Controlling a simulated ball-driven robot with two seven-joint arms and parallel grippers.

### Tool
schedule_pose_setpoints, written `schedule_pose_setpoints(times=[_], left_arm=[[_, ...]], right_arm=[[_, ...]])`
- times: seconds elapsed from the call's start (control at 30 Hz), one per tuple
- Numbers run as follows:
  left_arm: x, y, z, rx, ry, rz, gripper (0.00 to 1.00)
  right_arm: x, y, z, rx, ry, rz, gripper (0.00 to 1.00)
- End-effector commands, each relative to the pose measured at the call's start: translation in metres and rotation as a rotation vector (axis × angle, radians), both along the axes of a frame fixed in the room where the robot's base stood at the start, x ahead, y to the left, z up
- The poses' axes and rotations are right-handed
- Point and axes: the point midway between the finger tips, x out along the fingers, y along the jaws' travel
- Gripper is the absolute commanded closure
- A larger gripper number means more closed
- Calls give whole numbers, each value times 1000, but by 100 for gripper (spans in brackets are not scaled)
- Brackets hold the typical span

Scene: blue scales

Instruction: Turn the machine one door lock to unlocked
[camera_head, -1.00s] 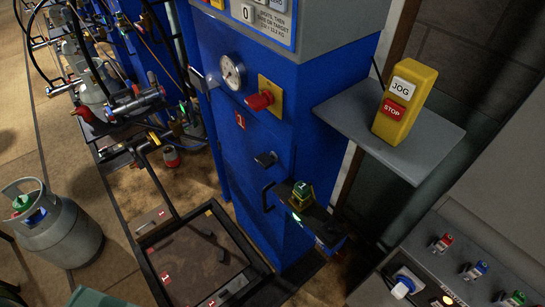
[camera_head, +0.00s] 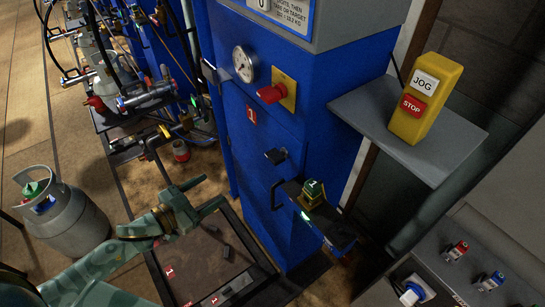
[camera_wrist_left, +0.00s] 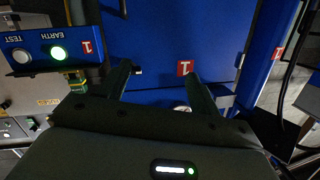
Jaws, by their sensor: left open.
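Machine one is the blue cabinet (camera_head: 262,140) with a red number 1 label (camera_head: 251,114), which also shows in the left wrist view (camera_wrist_left: 184,68). Its door lock looks like the small dark knob (camera_head: 276,156) below the label, above the dark door handle (camera_head: 276,194). I cannot read its turned position. My left gripper (camera_head: 214,190) is open and empty, left of the door and apart from the lock. In the left wrist view its fingers (camera_wrist_left: 158,70) point at the blue front. My right gripper is not in view.
A red knob (camera_head: 270,94) and gauge (camera_head: 244,64) sit above. A yellow JOG/STOP box (camera_head: 426,98) stands on a grey shelf. A grey gas cylinder (camera_head: 68,222) stands at left. A platform lies below my arm.

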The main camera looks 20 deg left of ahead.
Motion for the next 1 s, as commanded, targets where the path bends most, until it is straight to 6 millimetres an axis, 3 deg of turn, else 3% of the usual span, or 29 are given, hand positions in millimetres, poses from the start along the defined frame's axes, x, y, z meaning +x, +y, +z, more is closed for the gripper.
schedule_pose_setpoints(times=[0.03, 0.1, 0.13, 0.37, 0.8, 1.0], left_arm=[[-1, -20, 27, -72, -35, -64, 36], [-7, -41, 52, -181, -46, -135, 36], [-8, -44, 54, -215, -34, -151, 36], [6, -57, 55, -285, -1, -158, 36], [90, -121, 53, -283, -1, -154, 36], [113, -140, 53, -282, 1, -153, 36]], right_arm=[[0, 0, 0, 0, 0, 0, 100], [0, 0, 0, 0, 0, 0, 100], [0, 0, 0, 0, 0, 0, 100], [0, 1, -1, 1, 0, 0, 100], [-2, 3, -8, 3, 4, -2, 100], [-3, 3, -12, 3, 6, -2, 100]])
